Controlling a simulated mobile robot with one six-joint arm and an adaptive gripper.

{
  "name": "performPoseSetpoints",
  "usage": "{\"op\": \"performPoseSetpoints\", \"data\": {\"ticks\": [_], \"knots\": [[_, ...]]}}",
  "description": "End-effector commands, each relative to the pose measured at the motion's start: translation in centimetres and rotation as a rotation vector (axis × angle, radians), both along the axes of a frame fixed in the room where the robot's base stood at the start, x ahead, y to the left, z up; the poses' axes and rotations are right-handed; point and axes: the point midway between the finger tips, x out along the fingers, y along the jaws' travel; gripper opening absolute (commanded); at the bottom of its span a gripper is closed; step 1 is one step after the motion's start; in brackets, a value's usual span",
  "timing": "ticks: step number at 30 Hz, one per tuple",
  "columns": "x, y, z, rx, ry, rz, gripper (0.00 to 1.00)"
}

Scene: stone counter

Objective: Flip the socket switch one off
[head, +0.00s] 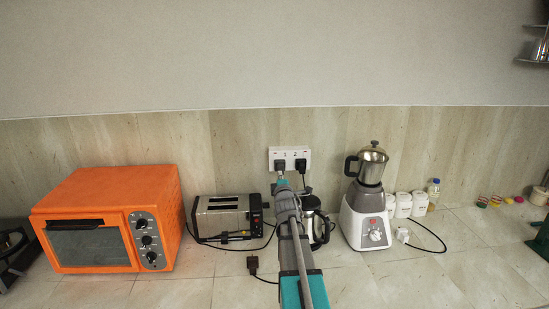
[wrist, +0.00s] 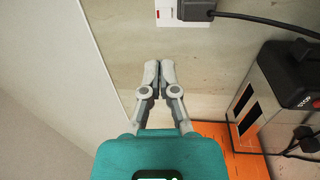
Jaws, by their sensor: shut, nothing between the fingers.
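The white double socket (head: 290,151) is on the tiled wall behind the counter, marked 1 and 2, with a black plug in each half. The wrist view shows only part of the socket (wrist: 182,22) at the top edge, with a black plug (wrist: 197,9) and a small red mark beside it. Whether the switches are on or off is too small to tell. My gripper (wrist: 160,68) is shut and empty, its fingertips together below the socket plate in that view and apart from it. In the head view my gripper (head: 281,180) is just below the left plug.
An orange oven (head: 85,183) and a toaster (head: 222,216) stand to the left. A kettle (head: 314,222) is right of my arm, partly hidden, then a blender (head: 367,212) and white canisters (head: 403,205). A black cable runs from the plug past the toaster (wrist: 285,90).

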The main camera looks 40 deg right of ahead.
Motion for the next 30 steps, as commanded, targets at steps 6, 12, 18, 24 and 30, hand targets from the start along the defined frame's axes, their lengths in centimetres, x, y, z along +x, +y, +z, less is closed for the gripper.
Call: {"op": "performPoseSetpoints", "data": {"ticks": [6, 12, 18, 24, 30], "knots": [[0.4, 0.0, 0.0, 0.001, 0.0, 0.002, 0.0], [1.6, -0.7, 0.2, 0.002, 0.0, 0.003, 0.0], [3.8, -2.0, 0.5, 0.002, 0.001, 0.003, 0.0], [6.4, -3.5, 0.9, 0.002, 0.001, 0.004, 0.0], [9.0, -5.1, 1.3, 0.002, 0.001, 0.004, 0.0]]}}
